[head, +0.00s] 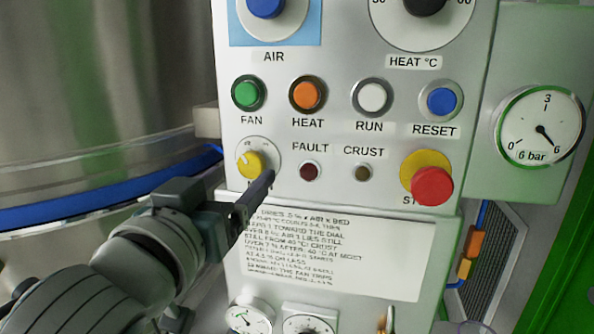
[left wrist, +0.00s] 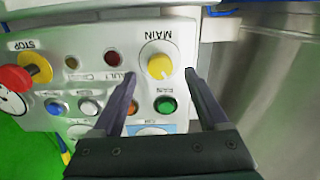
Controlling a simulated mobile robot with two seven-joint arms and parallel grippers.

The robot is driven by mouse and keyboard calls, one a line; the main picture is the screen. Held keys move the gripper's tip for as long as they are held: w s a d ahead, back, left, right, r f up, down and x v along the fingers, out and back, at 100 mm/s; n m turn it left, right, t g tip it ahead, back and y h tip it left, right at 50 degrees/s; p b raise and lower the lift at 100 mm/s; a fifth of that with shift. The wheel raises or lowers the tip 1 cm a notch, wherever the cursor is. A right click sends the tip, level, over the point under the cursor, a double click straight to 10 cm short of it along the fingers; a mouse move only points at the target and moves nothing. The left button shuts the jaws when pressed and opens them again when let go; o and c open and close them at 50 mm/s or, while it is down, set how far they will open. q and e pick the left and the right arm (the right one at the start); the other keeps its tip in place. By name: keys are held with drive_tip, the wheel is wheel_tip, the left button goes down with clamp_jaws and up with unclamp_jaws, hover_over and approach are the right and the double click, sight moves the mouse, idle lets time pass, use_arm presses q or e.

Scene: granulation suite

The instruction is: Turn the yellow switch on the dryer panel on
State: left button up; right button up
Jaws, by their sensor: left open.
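The yellow switch (head: 251,164) is a round knob on a pale dial plate at the lower left of the grey dryer panel (head: 330,140). In the left wrist view the yellow switch (left wrist: 160,66) appears upside down, with the label MAIN by it. My left gripper (head: 262,192) is just in front of the panel, at the lower right of the switch in the head view; its arm hides part of the label. In the left wrist view its two fingers (left wrist: 162,75) are spread apart and empty, with the switch showing between their tips. Contact with the panel cannot be told.
Green FAN (head: 247,93), orange HEAT (head: 307,94), white RUN (head: 373,97) and blue RESET (head: 441,101) buttons sit above the switch. A red stop button (head: 432,186) is at the right. A shiny steel vessel (head: 100,70) stands left of the panel. A pressure gauge (head: 540,130) is at the right.

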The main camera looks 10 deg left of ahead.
sight(250, 168)
use_arm(q)
drive_tip(key=shift+w+d, duration=0.1)
drive_tip(key=shift+w, duration=1.75)
clamp_jaws()
